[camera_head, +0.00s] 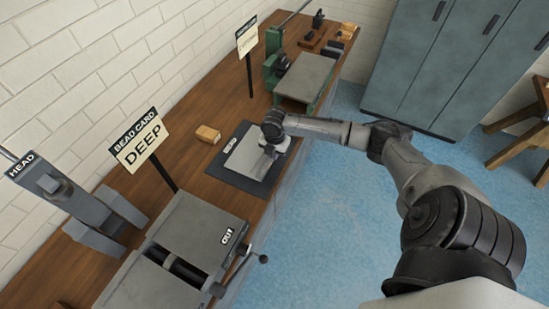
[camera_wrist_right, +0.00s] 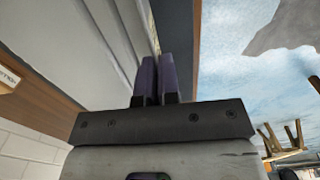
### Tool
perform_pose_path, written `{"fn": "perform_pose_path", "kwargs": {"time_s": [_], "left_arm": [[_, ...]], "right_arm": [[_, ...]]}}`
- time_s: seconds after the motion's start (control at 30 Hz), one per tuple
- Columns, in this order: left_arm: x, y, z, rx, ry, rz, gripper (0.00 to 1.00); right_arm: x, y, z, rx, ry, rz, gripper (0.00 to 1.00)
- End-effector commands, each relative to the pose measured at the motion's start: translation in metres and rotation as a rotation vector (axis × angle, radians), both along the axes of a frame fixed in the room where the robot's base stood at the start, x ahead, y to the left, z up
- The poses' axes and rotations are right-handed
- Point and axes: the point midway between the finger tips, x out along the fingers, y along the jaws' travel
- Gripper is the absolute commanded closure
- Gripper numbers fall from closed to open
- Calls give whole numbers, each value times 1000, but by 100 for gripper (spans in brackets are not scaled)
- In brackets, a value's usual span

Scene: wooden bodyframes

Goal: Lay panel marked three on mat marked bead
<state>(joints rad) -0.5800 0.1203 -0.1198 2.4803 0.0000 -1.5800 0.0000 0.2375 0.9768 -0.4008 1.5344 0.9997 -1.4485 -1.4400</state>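A dark mat (camera_head: 214,166) lies on the bench near its front edge, with a white label (camera_head: 232,144) whose small print looks like BEAD. A flat grey panel (camera_head: 241,159) lies over the mat, and its mark is not readable. My right gripper (camera_head: 270,152) is at the panel's right side, and its fingertips are hidden there. In the right wrist view its two purple fingers (camera_wrist_right: 159,78) stand close together with a thin gap. I cannot tell whether the panel's edge is between them. A grey sheet surface (camera_wrist_right: 85,45) shows left of them. My left gripper is not in view.
A sign reading BEAD CARD DEEP (camera_head: 140,142) stands by a small wooden block (camera_head: 207,134). A grey machine (camera_head: 190,232) with a lever is nearer, and a green machine (camera_head: 305,75) is farther along. Grey cabinets (camera_head: 440,55) stand across the blue floor.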

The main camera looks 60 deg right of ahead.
Motion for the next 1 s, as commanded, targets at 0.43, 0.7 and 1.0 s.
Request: {"fn": "perform_pose_path", "kwargs": {"time_s": [0.43, 0.7, 1.0], "left_arm": [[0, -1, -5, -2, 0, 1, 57], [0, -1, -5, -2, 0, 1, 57], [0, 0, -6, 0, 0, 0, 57]], "right_arm": [[0, 0, -26, -1, -2, 1, 100], [0, 0, -30, 0, -1, 1, 88], [0, 0, -30, 0, -1, 1, 72]]}}
